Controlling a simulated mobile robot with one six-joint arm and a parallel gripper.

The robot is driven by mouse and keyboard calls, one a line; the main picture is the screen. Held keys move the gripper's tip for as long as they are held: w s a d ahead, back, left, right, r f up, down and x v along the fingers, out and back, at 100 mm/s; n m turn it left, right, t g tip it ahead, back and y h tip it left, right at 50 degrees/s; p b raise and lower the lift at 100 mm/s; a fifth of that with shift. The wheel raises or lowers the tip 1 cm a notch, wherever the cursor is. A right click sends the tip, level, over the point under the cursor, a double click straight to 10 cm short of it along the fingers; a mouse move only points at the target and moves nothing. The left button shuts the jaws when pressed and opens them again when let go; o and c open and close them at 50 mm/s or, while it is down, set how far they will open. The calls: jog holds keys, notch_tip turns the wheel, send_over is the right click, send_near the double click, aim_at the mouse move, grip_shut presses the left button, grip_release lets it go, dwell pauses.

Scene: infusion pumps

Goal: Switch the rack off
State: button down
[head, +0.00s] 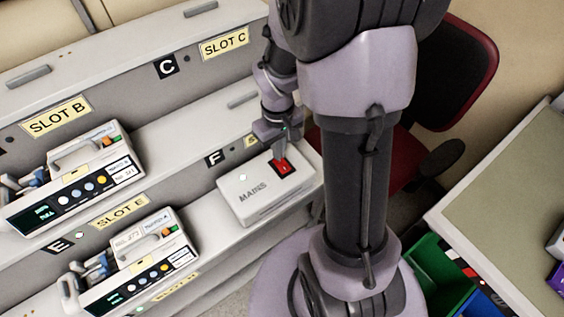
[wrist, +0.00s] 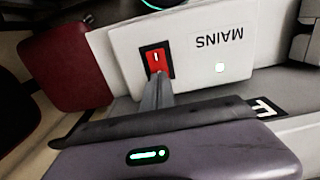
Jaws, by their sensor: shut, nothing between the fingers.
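The white MAINS box (head: 258,199) sits on the rack shelf in the slot marked F. Its red rocker switch (head: 284,167) is set in a black frame. In the wrist view the MAINS box (wrist: 200,70) shows upside down, with the red switch (wrist: 155,61) bearing a white mark. A small white light (wrist: 219,67) shows on the box. My gripper (head: 280,155) is shut and empty, with its tips at the switch. In the wrist view the gripper tips (wrist: 157,78) overlap the lower edge of the switch; I cannot tell whether they touch it.
Two infusion pumps with lit screens stand on the rack: one below the SLOT B label (head: 72,180), one below the SLOT E label (head: 130,262). SLOT C is empty where visible. A red chair (head: 455,70), a table (head: 510,200) and a green bin (head: 432,270) stand at the right.

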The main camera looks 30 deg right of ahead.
jog(key=shift+f+b, duration=0.8)
jog(key=shift+f, duration=0.15)
dwell(0.4)
notch_tip(320, 180, up, 7)
jog(key=p, duration=0.6)
jog(key=shift+r, duration=0.15)
jog(key=s+a+r+m+t+y+b, duration=0.1)
jog(key=s+a+r+m+t, duration=0.1)
jog(key=s+a+r, duration=0.3)
jog(key=s+a+r+m+t+y+b, duration=0.1)
jog(key=s+a+r+m+t, duration=0.1)
jog(key=s+a+r, duration=0.4)
jog(key=a+r+t, duration=0.1)
jog(key=a+r, duration=0.2)
jog(key=r, duration=0.2)
jog(key=shift+s+a+r+m+t+b, duration=0.15)
jog(key=shift+a+r+m+t+b, duration=0.1)
jog(key=shift+r+m+t+b, duration=0.15)
